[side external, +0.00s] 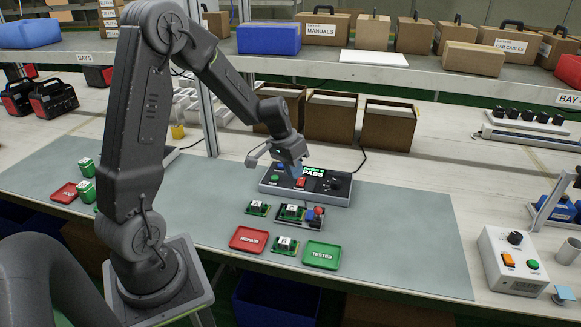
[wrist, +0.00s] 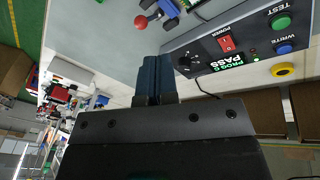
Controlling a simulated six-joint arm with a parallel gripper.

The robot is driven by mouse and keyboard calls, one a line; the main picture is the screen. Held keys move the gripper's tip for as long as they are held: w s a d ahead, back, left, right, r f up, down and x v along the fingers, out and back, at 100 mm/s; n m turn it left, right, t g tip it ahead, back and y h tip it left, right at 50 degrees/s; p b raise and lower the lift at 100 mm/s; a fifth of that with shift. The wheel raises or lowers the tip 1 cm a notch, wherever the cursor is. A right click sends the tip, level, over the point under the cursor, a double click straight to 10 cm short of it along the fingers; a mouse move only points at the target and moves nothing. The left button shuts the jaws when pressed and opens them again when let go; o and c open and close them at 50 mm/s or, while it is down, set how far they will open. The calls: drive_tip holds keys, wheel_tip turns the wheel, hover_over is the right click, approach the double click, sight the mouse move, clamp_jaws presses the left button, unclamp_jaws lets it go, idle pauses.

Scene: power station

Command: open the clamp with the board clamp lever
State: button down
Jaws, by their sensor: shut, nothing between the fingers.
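The board clamp lever (side external: 318,211), a red ball on a short rod, is at the right end of the small clamp fixture on the grey mat. Its red ball also shows in the wrist view (wrist: 140,21), by the clamp's blue part (wrist: 169,8). A green board marked C (side external: 292,212) sits in the fixture. My gripper (side external: 297,172) is shut and empty, apart from the lever. In the side view it appears above and behind the clamp, over the programmer box. The dark blue fingers (wrist: 157,72) are together in the wrist view.
The programmer box (side external: 337,198) has a display (wrist: 225,62) reading PROG C PASS. Loose boards (side external: 258,208) (side external: 285,244) lie near the clamp. The red REPAIR tray (side external: 249,239) and green TESTED tray (side external: 322,255) are in front. The mat (side external: 400,240) is clear to the right.

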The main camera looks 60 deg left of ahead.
drive_tip(key=shift+s+d+r, duration=0.2)
drive_tip(key=shift+s+r, duration=0.25)
drive_tip(key=shift+r, duration=0.05)
drive_tip(key=shift+s+d+r, duration=0.15)
drive_tip(key=shift+s+r, duration=0.25)
drive_tip(key=shift+r, duration=0.1)
drive_tip(key=shift+d, duration=0.1)
drive_tip(key=s+d+r+m+t+y, duration=0.1)
drive_tip(key=s+d+r+m+t, duration=0.1)
drive_tip(key=s+d+r, duration=1.2)
drive_tip(key=s+d, duration=0.2)
drive_tip(key=s, duration=0.1)
drive_tip(key=shift+r+t+y, duration=0.15)
drive_tip(key=shift+t+y, duration=0.15)
drive_tip(key=shift+t, duration=0.1)
